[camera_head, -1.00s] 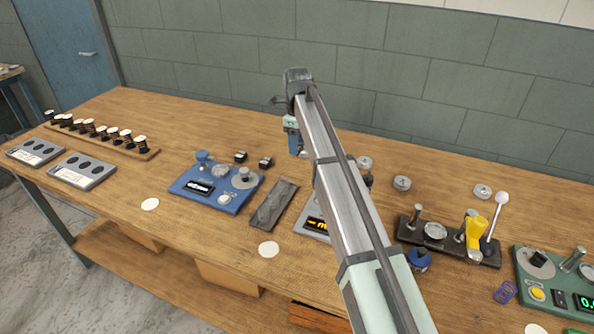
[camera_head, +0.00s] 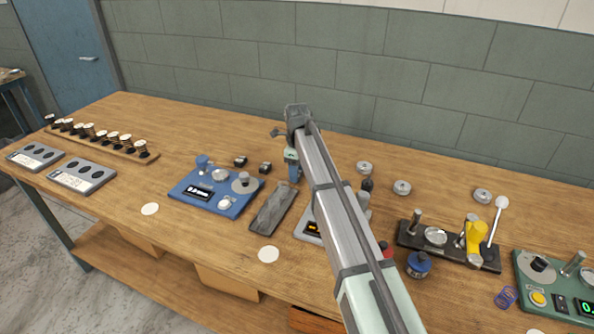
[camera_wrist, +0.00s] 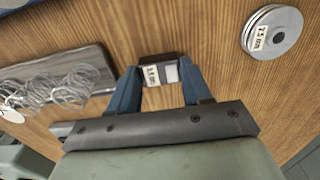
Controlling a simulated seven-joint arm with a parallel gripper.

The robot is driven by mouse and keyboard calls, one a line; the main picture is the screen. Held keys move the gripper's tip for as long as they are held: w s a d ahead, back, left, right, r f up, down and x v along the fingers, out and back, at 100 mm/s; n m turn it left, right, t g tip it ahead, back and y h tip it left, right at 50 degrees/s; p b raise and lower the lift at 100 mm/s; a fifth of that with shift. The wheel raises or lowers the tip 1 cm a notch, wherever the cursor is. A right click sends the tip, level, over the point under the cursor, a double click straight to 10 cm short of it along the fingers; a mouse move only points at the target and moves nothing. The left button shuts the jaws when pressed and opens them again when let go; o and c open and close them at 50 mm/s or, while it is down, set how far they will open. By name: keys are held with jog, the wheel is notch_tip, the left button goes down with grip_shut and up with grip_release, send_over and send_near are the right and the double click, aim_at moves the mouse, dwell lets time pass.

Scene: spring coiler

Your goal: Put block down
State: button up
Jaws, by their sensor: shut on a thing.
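My gripper (camera_wrist: 159,82) is shut on a small block (camera_wrist: 152,75) in the wrist view. The block has a dark top edge, a white label with small dark print and a grey face. It sits between my two blue fingers, over the wooden table. I cannot tell whether it touches the wood. In the head view my gripper (camera_head: 294,176) is low over the table, right of the blue gauge unit (camera_head: 216,192); the held block is not clear there. Two other small dark blocks (camera_head: 240,161) (camera_head: 265,168) stand behind the blue unit.
A grey tray (camera_head: 275,206) is left of my gripper; coils show on it in the wrist view (camera_wrist: 60,88). A labelled spool (camera_wrist: 272,32) lies at upper right there. My arm partly covers a unit with an orange display (camera_head: 306,229). A dark fixture (camera_head: 448,250) stands right.

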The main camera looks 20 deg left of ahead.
jog(key=shift+f, duration=0.15)
jog(key=o, duration=1.2)
jog(key=shift+o, duration=0.2)
notch_tip(320, 180, up, 12)
jog(key=shift+r, duration=0.2)
jog(key=shift+o, duration=0.3)
